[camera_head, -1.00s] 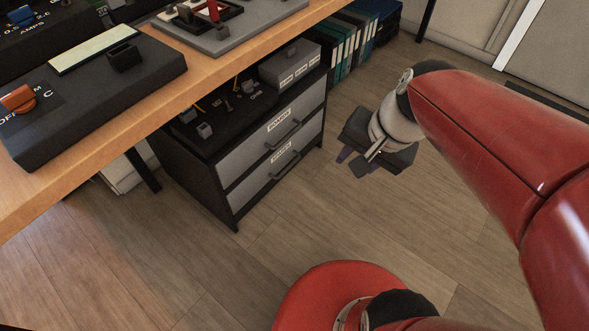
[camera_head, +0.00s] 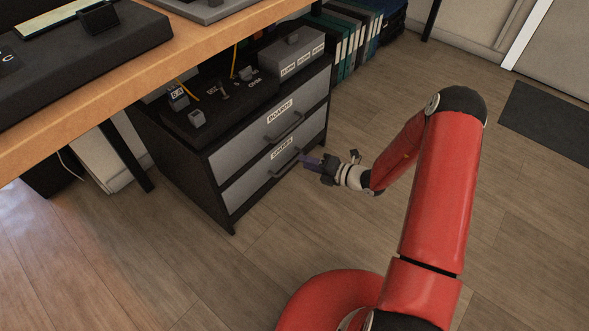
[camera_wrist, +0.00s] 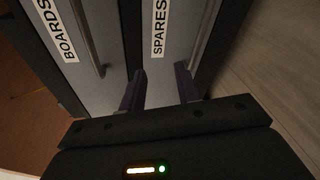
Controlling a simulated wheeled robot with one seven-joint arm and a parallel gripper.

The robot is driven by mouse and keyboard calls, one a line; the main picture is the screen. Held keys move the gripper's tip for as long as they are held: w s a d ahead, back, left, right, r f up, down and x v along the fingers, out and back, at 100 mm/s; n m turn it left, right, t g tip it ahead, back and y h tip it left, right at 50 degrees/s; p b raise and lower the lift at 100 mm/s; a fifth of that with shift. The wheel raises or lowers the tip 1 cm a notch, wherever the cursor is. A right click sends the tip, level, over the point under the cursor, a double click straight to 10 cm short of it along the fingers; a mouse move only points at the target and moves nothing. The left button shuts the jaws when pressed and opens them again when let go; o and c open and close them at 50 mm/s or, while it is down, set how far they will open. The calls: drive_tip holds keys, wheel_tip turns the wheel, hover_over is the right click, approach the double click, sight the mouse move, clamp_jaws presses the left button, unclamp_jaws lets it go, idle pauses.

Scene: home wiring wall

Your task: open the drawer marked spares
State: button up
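The drawer marked SPARES (camera_head: 246,189) is the lower grey front of a dark cabinet, shut flush, with a dark bar handle (camera_head: 285,164). My gripper (camera_head: 308,160) is at the right end of this handle in the head view. In the wrist view my gripper (camera_wrist: 160,88) is open, with its two fingers apart and pointing at the drawer front. The right finger is close to the handle's near end; I cannot tell if they touch.
The drawer marked BOARDS (camera_head: 240,138) is just above, also shut, with its own handle (camera_wrist: 86,38). A wooden tabletop (camera_head: 165,67) overhangs the cabinet on the left. Binders (camera_head: 345,35) stand behind. The floor (camera_head: 300,230) in front is clear.

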wheel_tip(320, 180, down, 6)
drive_tip(key=d+f+m+t+h, duration=0.1)
drive_tip(key=m+t, duration=0.1)
drive_tip(key=m, duration=0.3)
drive_tip(key=b+x, duration=0.1)
drive_tip(key=x, duration=0.7)
drive_tip(key=shift+w+d+b, duration=0.25)
drive_tip(key=shift+w+b, duration=0.1)
drive_tip(key=shift+r, duration=0.15)
clamp_jaws()
